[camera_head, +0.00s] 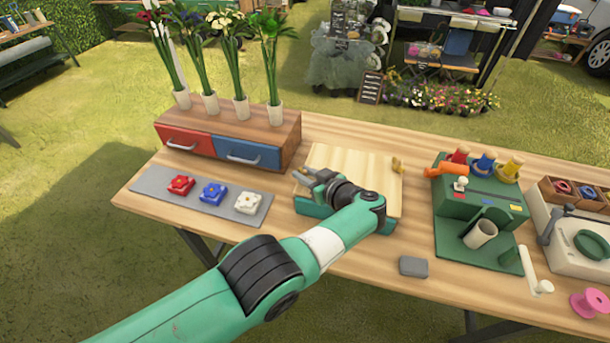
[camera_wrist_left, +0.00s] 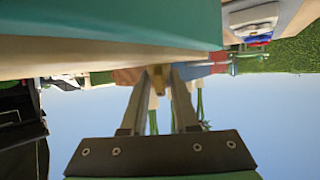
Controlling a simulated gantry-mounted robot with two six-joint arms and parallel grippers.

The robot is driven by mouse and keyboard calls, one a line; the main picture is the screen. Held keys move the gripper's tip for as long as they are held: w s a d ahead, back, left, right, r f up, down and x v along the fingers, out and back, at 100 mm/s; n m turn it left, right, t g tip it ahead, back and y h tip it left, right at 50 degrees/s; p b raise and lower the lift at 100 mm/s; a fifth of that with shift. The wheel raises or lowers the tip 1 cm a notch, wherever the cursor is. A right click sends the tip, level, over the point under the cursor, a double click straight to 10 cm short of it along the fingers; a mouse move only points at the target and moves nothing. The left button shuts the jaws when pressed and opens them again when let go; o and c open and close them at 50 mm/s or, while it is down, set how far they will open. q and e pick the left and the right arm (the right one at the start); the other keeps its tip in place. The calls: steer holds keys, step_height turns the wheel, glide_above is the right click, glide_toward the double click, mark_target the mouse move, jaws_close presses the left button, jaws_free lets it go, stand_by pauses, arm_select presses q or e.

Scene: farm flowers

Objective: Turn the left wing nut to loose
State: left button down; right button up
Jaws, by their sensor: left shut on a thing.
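A flower press with a pale wooden top board (camera_head: 350,165) and a teal edge at its front lies in the middle of the table. My left gripper (camera_head: 304,177) is at the left edge of the board, its arm coming from the lower left. In the left wrist view its fingers (camera_wrist_left: 157,75) are closed around a small gold piece, the left wing nut (camera_wrist_left: 155,72). In the head view the fingers mostly hide this nut. The right wing nut (camera_head: 397,165), also gold, stands free at the board's right side. My right gripper is not in view.
A drawer box (camera_head: 212,163) with potted flowers stands behind left. A grey mat (camera_head: 155,181) with flower blocks lies to the left. A grey block (camera_head: 413,267) lies in front of the press. A green device (camera_head: 479,205) with a crank stands to the right.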

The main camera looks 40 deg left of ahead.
mark_target(304, 172)
arm_select(q)
steer(key=c, duration=0.9)
jaws_free()
steer(key=shift+c, duration=0.2)
steer(key=p+v, duration=0.1)
steer(key=v, duration=0.1)
steer(key=p+v, duration=0.2)
steer(key=v, duration=0.1)
steer(key=shift+w+r, duration=0.1)
steer(key=shift+r, duration=0.25)
steer(key=v, duration=0.6)
steer(key=shift+d+f+p, duration=0.15)
steer(key=shift+d+p, duration=0.1)
steer(key=shift+p, duration=0.15)
steer(key=shift+o, duration=0.3)
